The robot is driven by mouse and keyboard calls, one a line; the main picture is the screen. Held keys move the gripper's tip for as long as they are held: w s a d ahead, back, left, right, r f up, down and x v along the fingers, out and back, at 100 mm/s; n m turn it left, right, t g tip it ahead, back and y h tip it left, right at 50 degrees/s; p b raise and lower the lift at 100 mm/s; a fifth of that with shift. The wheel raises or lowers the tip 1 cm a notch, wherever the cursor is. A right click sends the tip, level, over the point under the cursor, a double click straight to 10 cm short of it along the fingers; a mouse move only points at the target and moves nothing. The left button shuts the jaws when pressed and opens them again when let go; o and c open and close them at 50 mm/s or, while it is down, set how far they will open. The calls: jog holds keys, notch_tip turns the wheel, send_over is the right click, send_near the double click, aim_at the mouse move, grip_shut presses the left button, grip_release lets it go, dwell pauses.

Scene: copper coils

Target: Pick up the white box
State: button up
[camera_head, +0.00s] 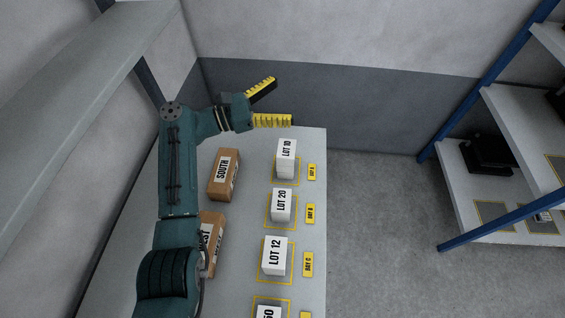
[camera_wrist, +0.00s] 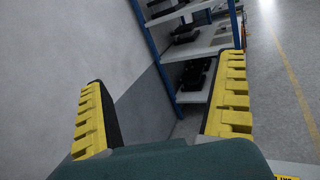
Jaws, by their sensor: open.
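Several white boxes stand in a column on the grey table (camera_head: 245,222) in the head view. They are the LOT 10 box (camera_head: 286,158) at the far end, the LOT 20 box (camera_head: 281,205), the LOT 12 box (camera_head: 274,255), and a nearer box (camera_head: 267,313) cut off by the bottom edge. Each stands at a yellow outlined square. My gripper (camera_head: 284,100) is open and empty, with yellow-padded fingers spread, beyond the table's far end and above the LOT 10 box in the picture. In the wrist view my gripper (camera_wrist: 166,70) frames only wall and shelving; no white box shows between the fingers.
A brown SOUTH box (camera_head: 224,174) and another brown box (camera_head: 213,240), partly behind my arm, lie left of the white boxes. Yellow bay labels (camera_head: 311,172) line the right edge. A blue-framed shelf (camera_head: 490,185) stands right, across open floor. A grey shelf (camera_head: 75,95) overhangs at left.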

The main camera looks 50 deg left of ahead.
jog(key=s+a+f+m+g+b, duration=0.1)
jog(key=s+f+g, duration=0.15)
jog(key=f, duration=0.35)
jog(key=s+a+f+g+b, duration=0.1)
jog(key=s+a+f, duration=0.1)
jog(key=s+f, duration=0.3)
jog(key=m+g+h+b, duration=0.2)
jog(key=g, duration=0.2)
send_near(277, 199)
jog(key=shift+g, duration=0.35)
jog(key=b+x, duration=0.4)
jog(key=b, duration=0.1)
jog(key=shift+d, duration=0.25)
jog(key=x, duration=0.6)
jog(key=shift+w+r, duration=0.1)
jog(key=shift+w, duration=0.15)
jog(key=shift+a, duration=0.15)
jog(key=c, duration=1.1)
